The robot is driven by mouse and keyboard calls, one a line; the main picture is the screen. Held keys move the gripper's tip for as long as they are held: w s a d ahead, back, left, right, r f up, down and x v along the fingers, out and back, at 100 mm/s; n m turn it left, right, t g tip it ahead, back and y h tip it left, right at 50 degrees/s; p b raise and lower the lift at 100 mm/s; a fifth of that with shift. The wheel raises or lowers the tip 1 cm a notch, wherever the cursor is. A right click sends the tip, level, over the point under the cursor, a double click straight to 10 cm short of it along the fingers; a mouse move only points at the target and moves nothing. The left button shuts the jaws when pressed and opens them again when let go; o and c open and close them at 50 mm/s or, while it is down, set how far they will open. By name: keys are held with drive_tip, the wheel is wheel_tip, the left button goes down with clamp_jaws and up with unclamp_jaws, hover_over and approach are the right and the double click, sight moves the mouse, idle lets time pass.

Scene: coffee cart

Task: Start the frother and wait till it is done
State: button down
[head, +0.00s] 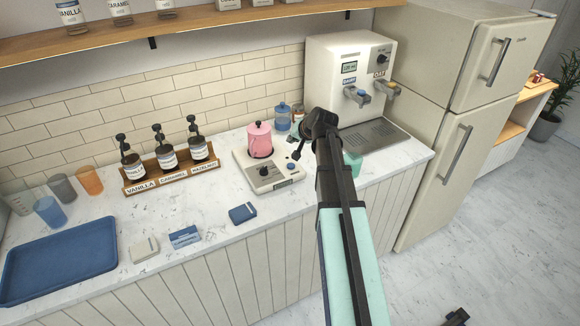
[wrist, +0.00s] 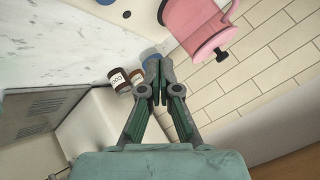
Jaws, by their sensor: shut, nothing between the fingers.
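The frother is a white base (head: 275,181) with a pink lidded jug (head: 260,140) standing on it. The base has a black knob and a small blue button (head: 291,166) near its right side. In the wrist view the pink jug (wrist: 195,22) is at the top, tilted by the camera angle, and part of the base (wrist: 143,10) shows beside it.
Small jars and a blue-lidded canister (head: 283,117) are behind the frother. A syrup rack (head: 172,174) is to its left. Small boxes and a blue tray (head: 62,262) lie farther left.

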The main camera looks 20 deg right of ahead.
drive_tip(key=shift+f, duration=0.2)
drive_tip(key=b, duration=0.5)
approach(289, 163)
drive_tip(key=shift+w+a+f, duration=0.1)
drive_tip(key=shift+w+f, duration=0.4)
drive_tip(key=shift+w, duration=0.35)
drive_tip(key=shift+w+a+f, duration=0.1)
drive_tip(key=shift+w+f, duration=0.35)
drive_tip(key=shift+w, duration=0.4)
drive_tip(key=shift+w+a+f, duration=0.1)
drive_tip(key=shift+w+f, duration=0.4)
drive_tip(key=shift+w, duration=0.35)
drive_tip(key=shift+f, duration=0.15)
drive_tip(key=shift+f+b, duration=0.3)
drive_tip(key=shift+b, duration=0.05)
drive_tip(key=shift+f+b, duration=0.35)
drive_tip(key=shift+f, duration=0.15)
drive_tip(key=shift+r, duration=0.1)
drive_tip(key=shift+r+p, duration=0.5)
drive_tip(key=shift+r, duration=0.35)
drive_tip(key=shift+r+p, duration=1.25)
drive_tip(key=shift+r, duration=1.25)
